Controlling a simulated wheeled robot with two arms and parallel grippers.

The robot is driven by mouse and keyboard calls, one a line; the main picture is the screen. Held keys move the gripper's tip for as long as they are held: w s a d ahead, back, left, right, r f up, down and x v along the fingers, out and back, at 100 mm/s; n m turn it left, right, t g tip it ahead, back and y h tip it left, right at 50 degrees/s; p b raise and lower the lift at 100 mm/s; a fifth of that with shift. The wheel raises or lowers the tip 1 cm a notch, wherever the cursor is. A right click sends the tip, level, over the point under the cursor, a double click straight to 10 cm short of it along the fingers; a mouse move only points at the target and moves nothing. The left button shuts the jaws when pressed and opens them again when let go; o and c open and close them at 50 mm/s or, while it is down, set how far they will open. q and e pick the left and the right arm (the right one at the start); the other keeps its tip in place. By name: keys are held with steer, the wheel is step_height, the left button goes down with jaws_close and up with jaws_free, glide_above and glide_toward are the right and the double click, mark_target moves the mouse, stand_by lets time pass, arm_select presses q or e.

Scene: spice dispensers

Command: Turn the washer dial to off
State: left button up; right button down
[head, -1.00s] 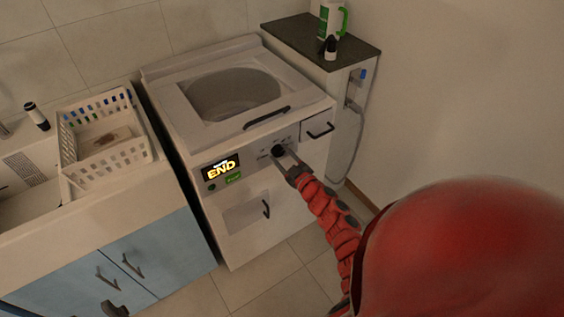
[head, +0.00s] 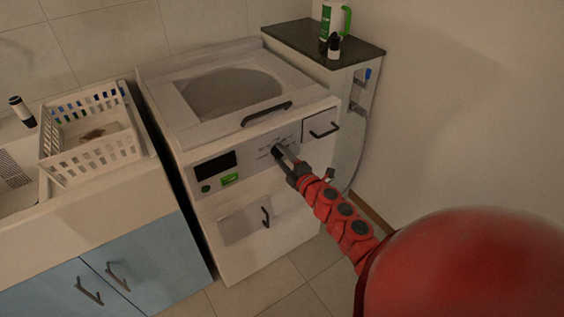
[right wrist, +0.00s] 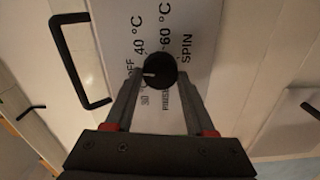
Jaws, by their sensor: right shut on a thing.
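The washer (head: 235,215) has a black round dial (head: 277,152) on its front panel. My right gripper (head: 284,158) is shut on the dial. The right wrist view shows the dial (right wrist: 160,70) between the two fingertips, with its white mark pointing left, toward the partly covered OFF label (right wrist: 128,68). Labels for 40 °C, 60 °C and SPIN lie around it. The washer's display (head: 215,164) is dark, above a green button (head: 230,179). My left gripper is not in view.
A black lid handle (head: 267,114) sits above the dial, and a drawer handle (head: 324,130) is to its right. A white basket (head: 90,150) stands on the left counter. A bottle (head: 334,46) and a green-handled jug (head: 334,20) stand on the dark shelf.

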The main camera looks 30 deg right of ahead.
steer(key=shift+a+f+n+b, duration=0.1)
steer(key=shift+n+b, duration=0.3)
steer(key=shift+n, duration=0.2)
steer(key=shift+c, duration=1.2)
jaws_free()
steer(key=shift+s+d, duration=0.2)
steer(key=shift+s, duration=0.35)
steer(key=s, duration=1.6)
steer(key=shift+s+a, duration=0.15)
